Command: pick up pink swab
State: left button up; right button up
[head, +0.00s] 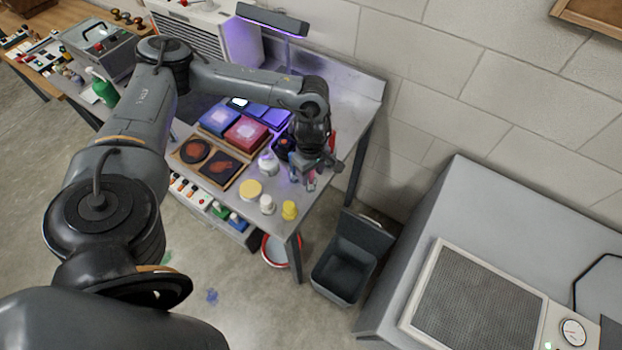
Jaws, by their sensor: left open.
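My left gripper (318,168) points down over the right end of the grey metal table (348,110), with its jaws open. A small pinkish item (310,184) shows right at its fingertips. It may be the pink swab, but it is too small and too covered by the gripper to be sure. I cannot tell whether the fingers touch it. My right gripper is not in view.
Beside the gripper stand a white jar (267,163), a yellow lid (251,189), a white bottle (267,204) and a yellow bottle (289,210). A framed tray (211,162) and coloured boxes lie further left. A grey bin (346,272) stands on the floor.

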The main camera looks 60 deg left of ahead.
pick_arm(q)
grip_shut()
